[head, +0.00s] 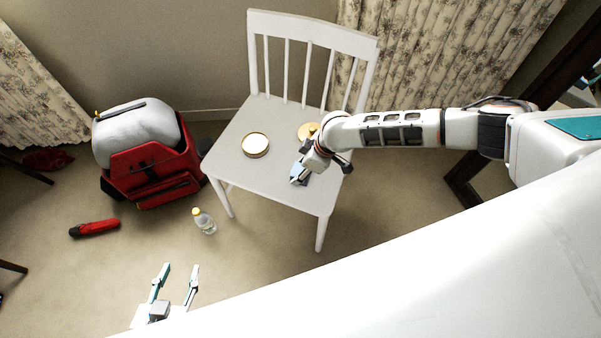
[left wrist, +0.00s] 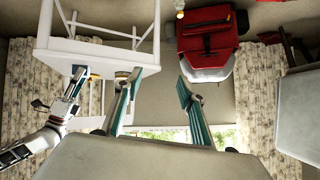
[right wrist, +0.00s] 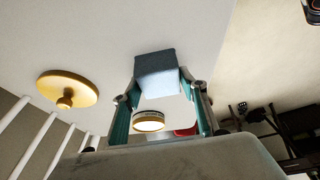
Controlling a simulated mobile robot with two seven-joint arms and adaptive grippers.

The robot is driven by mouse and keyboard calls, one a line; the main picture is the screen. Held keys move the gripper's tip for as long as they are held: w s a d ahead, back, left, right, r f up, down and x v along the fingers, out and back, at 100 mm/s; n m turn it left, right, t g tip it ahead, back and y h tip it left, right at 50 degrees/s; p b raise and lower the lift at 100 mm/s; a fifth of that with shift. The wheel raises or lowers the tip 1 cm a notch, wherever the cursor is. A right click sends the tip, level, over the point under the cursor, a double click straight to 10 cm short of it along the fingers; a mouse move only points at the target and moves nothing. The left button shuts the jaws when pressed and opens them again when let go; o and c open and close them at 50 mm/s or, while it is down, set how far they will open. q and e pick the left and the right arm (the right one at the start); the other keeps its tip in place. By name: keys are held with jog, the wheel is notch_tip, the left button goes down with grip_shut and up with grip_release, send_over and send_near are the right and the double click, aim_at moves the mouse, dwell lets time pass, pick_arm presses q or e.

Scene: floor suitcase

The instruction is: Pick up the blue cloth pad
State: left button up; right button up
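The blue cloth pad (head: 299,172) is on the white chair's seat (head: 230,150), partly hidden by my right gripper. In the right wrist view the pad (right wrist: 156,70) shows as a dark blue-grey and pale blue block between the fingertips. My left gripper (head: 180,268) is open and empty above the floor at the lower left, away from the chair.
A round tin (head: 255,145) and a gold lidded disc (head: 307,131) sit on the seat near my right gripper. The chair's backrest (head: 310,50) rises behind. A red suitcase (head: 150,172), a bottle (head: 204,221) and a red torch-like object (head: 95,228) are on the floor to the left.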

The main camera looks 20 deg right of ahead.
pick_arm(q)
jog(key=shift+s+f, duration=0.1)
pick_arm(e)
notch_tip(320, 180, up, 15)
jog(key=p, duration=0.5)
notch_tip(320, 180, up, 4)
jog(key=r, duration=0.1)
send_over(300, 170)
pick_arm(q)
jog(key=r, duration=0.2)
jog(key=s+r+p, duration=0.1)
jog(key=shift+d+n, duration=0.3)
jog(key=shift+d, duration=0.1)
pick_arm(e)
jog(key=shift+s, duration=0.15)
jog(key=o, duration=0.5)
jog(key=shift+c, duration=0.2)
jog(key=c, duration=0.3)
pick_arm(q)
jog(key=shift+w+a+r, duration=0.1)
jog(key=shift+w+r, duration=0.1)
jog(key=shift+w, duration=0.05)
pick_arm(e)
jog(key=shift+c, duration=0.2)
